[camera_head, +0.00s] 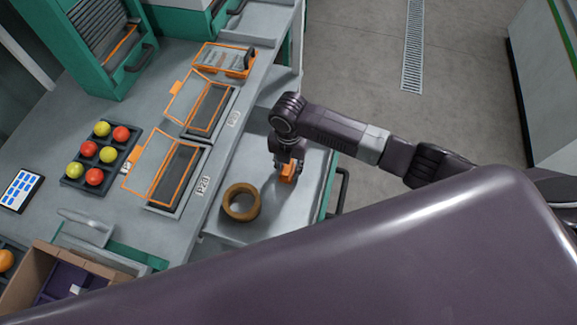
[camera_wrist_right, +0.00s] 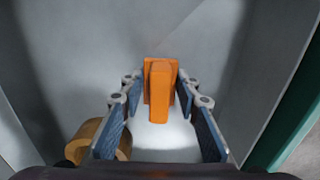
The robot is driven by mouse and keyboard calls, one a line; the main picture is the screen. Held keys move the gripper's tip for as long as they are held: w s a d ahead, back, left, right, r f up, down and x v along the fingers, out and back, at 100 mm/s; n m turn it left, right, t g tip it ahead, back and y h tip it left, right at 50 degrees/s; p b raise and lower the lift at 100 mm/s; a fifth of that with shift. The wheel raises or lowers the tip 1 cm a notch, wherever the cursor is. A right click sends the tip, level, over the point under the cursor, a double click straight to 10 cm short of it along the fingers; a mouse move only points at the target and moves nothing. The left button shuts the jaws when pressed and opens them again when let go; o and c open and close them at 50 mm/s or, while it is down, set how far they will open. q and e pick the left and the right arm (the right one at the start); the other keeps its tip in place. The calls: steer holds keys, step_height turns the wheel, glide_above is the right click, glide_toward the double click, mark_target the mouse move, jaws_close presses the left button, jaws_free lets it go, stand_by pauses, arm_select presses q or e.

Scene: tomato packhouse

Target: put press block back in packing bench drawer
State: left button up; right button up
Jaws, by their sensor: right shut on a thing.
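The press block is orange, and in the head view (camera_head: 287,178) it sits low between the fingers of my right gripper (camera_head: 288,166). In the right wrist view the orange block (camera_wrist_right: 161,92) stands between the fingertips of the right gripper (camera_wrist_right: 160,94), which is shut on it. The packing bench drawer (camera_head: 311,182) is pulled open, with a pale grey inside. The gripper and block are over or inside the drawer; I cannot tell whether the block touches its floor. My left gripper is not in view.
A brown tape roll (camera_head: 241,202) lies in the drawer, left of the block; it also shows in the wrist view (camera_wrist_right: 88,138). The bench top (camera_head: 150,82) holds orange-framed flaps (camera_head: 152,170) and a dark tray (camera_head: 76,181) of tomatoes. The drawer handle (camera_head: 342,194) is at right.

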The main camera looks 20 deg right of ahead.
steer(key=shift+f, duration=0.15)
steer(key=o, duration=1)
steer(key=shift+c, duration=0.2)
step_height(320, 180, up, 12)
steer(key=shift+r, duration=0.2)
